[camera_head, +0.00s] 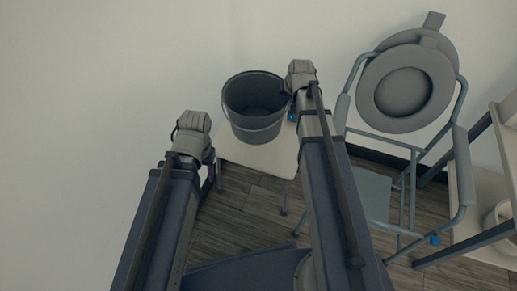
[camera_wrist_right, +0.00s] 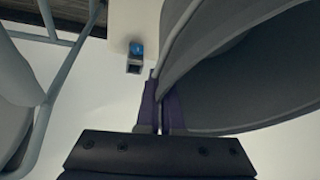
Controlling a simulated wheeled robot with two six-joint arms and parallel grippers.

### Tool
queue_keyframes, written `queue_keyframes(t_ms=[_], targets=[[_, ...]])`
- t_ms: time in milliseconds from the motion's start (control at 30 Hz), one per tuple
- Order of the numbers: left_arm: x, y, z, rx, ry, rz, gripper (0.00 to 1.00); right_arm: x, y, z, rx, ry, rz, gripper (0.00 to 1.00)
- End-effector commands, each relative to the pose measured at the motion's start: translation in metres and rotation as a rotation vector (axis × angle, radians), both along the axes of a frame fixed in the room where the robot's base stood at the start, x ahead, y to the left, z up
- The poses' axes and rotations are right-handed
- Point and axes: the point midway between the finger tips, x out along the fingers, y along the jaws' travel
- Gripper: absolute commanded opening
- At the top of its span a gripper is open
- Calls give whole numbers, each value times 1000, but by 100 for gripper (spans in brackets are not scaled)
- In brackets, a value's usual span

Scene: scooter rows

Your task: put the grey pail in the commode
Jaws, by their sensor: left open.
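The grey pail (camera_head: 255,107) stands upright on a small white-topped stool (camera_head: 262,157) against the wall. My right gripper is at the pail's right rim; in the wrist view its two dark fingers (camera_wrist_right: 160,112) are close together with the pail's thin edge or handle between them. The pail's wall (camera_wrist_right: 245,60) fills the upper right there. My left gripper (camera_head: 208,178) hangs open and empty left of the stool, partly hidden by its wrist. The commode (camera_head: 405,88) is a blue-grey tubular chair right of the stool, with a round grey seat and a raised lid behind.
A small blue item (camera_head: 292,117) is at the stool's right edge; it also shows in the wrist view (camera_wrist_right: 136,49). A light shelf unit (camera_head: 484,185) holding a pale container (camera_head: 499,217) stands at the far right. The commode's armrest (camera_head: 342,108) stands close beside my right arm.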

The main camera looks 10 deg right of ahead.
Motion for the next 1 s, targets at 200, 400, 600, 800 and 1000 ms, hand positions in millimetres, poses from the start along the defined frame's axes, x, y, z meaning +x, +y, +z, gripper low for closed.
queue_keyframes(t_ms=[200, 400, 600, 800, 1000], targets=[[0, 0, -27, 0, 0, 0, 50, -3, 2, -27, 1, -1, 5, 0], [0, 0, -29, 0, 0, 0, 50, -3, 2, -29, 2, -1, 5, 0], [0, 0, -50, 0, 0, 0, 50, -3, 2, -50, 1, -1, 5, 0], [0, 0, -81, 0, 0, 0, 50, -3, 2, -81, 1, -1, 5, 0], [0, 0, -90, 2, -1, -1, 50, -3, 2, -90, 1, -1, 5, 0]])
